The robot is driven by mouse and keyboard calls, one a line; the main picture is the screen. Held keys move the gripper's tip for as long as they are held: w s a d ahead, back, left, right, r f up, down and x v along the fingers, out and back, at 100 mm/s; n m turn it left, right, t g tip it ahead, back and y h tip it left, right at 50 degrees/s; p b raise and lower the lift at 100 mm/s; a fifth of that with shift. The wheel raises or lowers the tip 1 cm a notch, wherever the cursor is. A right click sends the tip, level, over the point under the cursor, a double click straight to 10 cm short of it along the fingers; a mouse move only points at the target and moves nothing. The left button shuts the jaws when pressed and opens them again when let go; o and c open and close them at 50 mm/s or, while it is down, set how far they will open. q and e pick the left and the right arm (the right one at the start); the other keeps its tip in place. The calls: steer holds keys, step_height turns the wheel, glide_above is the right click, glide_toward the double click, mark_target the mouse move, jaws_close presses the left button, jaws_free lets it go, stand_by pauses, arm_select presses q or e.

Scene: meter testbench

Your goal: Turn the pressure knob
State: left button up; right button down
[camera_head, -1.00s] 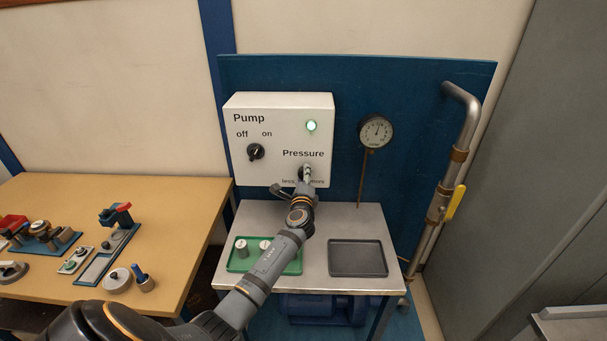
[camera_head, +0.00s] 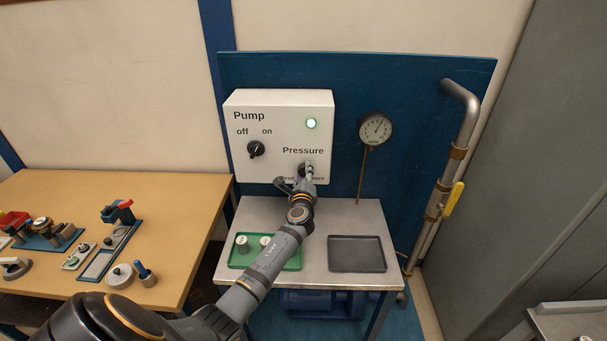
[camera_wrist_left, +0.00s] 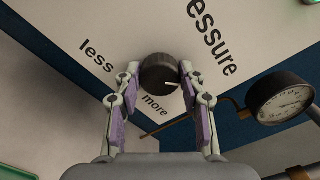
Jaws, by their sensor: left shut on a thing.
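The pressure knob (camera_wrist_left: 158,76) is a dark round knob with a white pointer line, on the white control box (camera_head: 240,180) under the word "Pressure". In the left wrist view its pointer line lies toward the "more" side. My left gripper (camera_wrist_left: 158,82) is shut on the knob, one finger on each side. In the head view the left gripper (camera_head: 307,171) covers most of the knob. The pressure gauge (camera_head: 376,128) hangs right of the box, and its needle points up and to the right. My right gripper is not in view.
The pump switch (camera_head: 256,149) is left of the knob, and a green lamp (camera_head: 311,123) is lit above it. A green tray (camera_head: 237,264) and a dark tray (camera_head: 357,254) lie on the metal table below. A pipe with a yellow valve handle (camera_head: 454,201) stands at the right.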

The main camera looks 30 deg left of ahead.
arm_select(q)
steer(key=o, duration=1.1)
steer(key=shift+o, duration=0.2)
steer(key=v, duration=1.2)
steer(key=shift+f, duration=0.1)
